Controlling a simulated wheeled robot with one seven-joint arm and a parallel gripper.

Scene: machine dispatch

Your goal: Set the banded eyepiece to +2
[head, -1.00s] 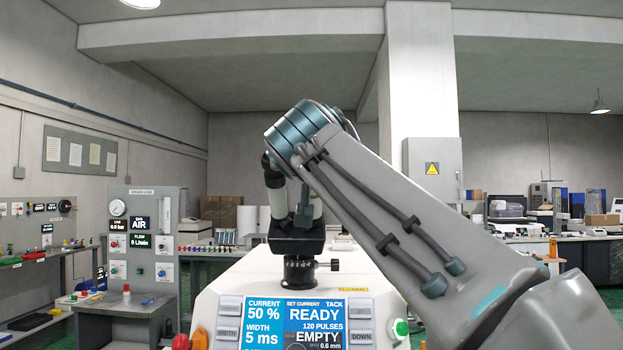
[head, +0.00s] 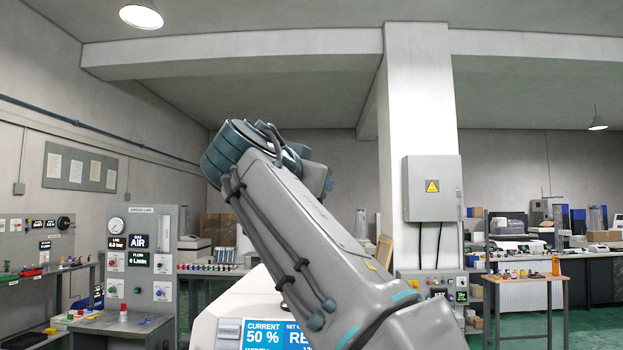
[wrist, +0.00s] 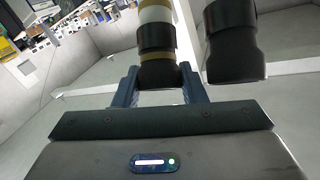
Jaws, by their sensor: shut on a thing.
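In the wrist view the banded eyepiece (wrist: 160,38) is a dark cylinder with a pale gold band, on a white tube. My gripper (wrist: 159,78) is shut on its dark end, one blue-grey finger on each side. A second dark eyepiece (wrist: 234,40) without a visible gold band is just to the right, apart from the fingers. I cannot read any scale or mark on the banded eyepiece. In the head view my arm hides the microscope, the eyepieces and my gripper.
The white machine's screen (head: 268,334) shows CURRENT 50 %, partly covered by my arm. A grey gas panel (head: 141,255) stands at left on a bench. A grey electrical box (head: 432,188) hangs on the pillar. A small table (head: 525,279) stands at right.

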